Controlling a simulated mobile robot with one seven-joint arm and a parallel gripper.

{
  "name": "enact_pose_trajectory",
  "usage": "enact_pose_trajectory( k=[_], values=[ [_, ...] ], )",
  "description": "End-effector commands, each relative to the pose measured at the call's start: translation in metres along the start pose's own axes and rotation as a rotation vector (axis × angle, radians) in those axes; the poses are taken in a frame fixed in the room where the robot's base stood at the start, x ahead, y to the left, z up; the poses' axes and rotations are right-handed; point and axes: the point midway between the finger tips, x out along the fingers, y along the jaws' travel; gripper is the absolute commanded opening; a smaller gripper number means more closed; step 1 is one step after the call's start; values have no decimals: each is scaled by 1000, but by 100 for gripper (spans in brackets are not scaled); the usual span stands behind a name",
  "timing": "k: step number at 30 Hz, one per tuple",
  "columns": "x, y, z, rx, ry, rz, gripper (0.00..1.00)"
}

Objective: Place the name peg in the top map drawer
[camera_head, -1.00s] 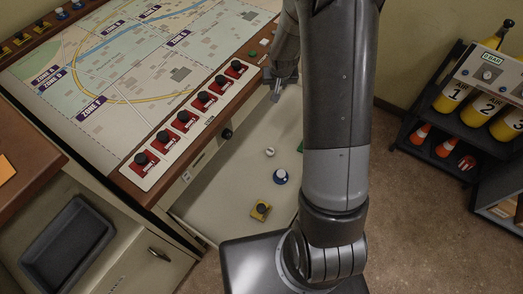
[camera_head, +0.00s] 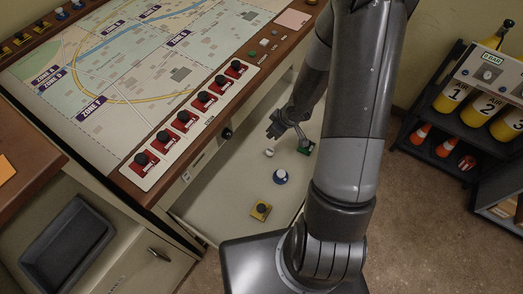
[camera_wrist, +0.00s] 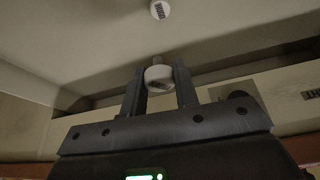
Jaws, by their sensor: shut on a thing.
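The name peg (camera_wrist: 158,76), a small white peg with a dark printed label, is between the two fingers of my gripper (camera_wrist: 158,88) in the wrist view. My gripper is shut on it. In the head view my gripper (camera_head: 286,129) is over the far part of an open, pale drawer (camera_head: 222,190) under the map console; I take this as the top map drawer. The held peg cannot be made out there. In the wrist view the pale surface lies beyond the peg, and I cannot tell any contact.
Another white labelled peg (camera_wrist: 158,10) shows in the wrist view. The drawer's left part is clear.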

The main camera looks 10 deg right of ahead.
Motion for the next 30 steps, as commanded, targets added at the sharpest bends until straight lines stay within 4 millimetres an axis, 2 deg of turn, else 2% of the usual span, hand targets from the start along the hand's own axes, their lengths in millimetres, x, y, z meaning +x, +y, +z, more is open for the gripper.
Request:
enact_pose_trajectory(
  k=[5, 12, 18, 23, 30],
  values=[
    [0, -20, 22, -214, -3, -91, 6],
    [-11, -72, 72, -656, -5, -283, 6],
    [-20, -98, 97, -864, 1, -369, 6],
    [-12, -111, 95, -910, 4, -388, 6],
    [25, -136, 73, -908, 3, -389, 6]
  ],
)
